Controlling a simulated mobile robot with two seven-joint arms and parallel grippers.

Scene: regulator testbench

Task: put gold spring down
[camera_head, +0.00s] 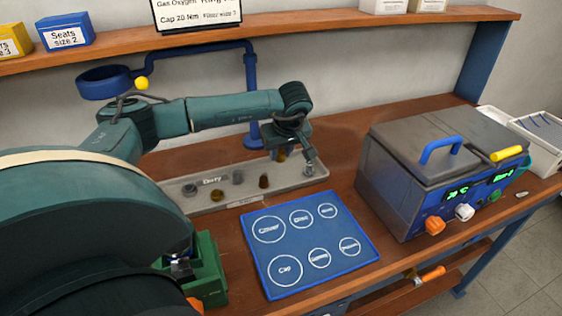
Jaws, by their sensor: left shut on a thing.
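My left gripper (294,152) is over the right end of the grey tray (228,191), pointing down. It is shut on a small gold-brown piece (281,156), which looks like the gold spring; the fingers partly hide it. Other small parts stand in the tray, among them a dark brown one (264,181) and a silver one (308,169) close to the gripper. A blue mat (309,245) with several labelled white circles lies in front of the tray, its circles empty.
A grey and blue machine (421,165) with a lid handle stands on the right of the bench. A green box (206,270) is at the lower left. A blue stand (251,95) rises behind my arm. A white tray (541,140) is at the far right.

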